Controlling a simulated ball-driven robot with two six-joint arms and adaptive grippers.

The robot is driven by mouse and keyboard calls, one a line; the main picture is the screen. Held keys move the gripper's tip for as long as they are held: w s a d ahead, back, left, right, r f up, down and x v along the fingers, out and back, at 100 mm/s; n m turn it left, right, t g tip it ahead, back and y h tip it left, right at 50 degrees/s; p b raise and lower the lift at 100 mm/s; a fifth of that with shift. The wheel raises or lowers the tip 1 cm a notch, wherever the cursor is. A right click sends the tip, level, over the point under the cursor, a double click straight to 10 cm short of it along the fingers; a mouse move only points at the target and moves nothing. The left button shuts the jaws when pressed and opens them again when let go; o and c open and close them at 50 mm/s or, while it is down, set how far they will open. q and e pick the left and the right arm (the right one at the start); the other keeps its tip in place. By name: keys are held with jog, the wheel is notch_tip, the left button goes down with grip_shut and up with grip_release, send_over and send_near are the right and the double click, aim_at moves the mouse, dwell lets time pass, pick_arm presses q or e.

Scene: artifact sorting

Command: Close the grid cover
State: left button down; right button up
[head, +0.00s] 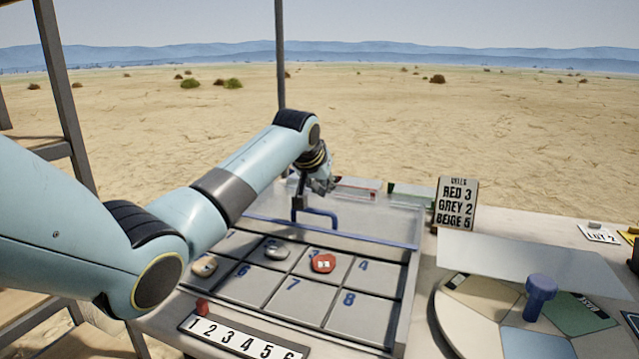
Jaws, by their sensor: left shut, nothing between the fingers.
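The grid tray (407,290) stands on the table with numbered cells. The grid cover (375,222) is a clear panel at the back of the tray, with a blue front edge and a blue handle (322,213). The near cells are uncovered. My left gripper (322,187) is shut and empty, just above and behind the handle; I cannot tell whether it touches it. My right gripper is out of view.
A sign (456,203) reads red 3, grey 2, beige 5. A round sectored board (463,317) with a blue knob (540,292) and a clear panel stands at right. A number strip (240,338) with a red marker (202,307) lies in front of the tray.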

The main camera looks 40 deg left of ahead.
aim_at(320, 223)
pick_arm(q)
jog(key=shift+x, duration=0.9)
jog(key=s, duration=0.3)
jog(key=shift+s+d+f, duration=0.15)
jog(key=shift+s+d, duration=0.05)
jog(key=shift+d, duration=0.2)
jog(key=shift+s+d+f, duration=0.1)
jog(key=shift+s, duration=0.25)
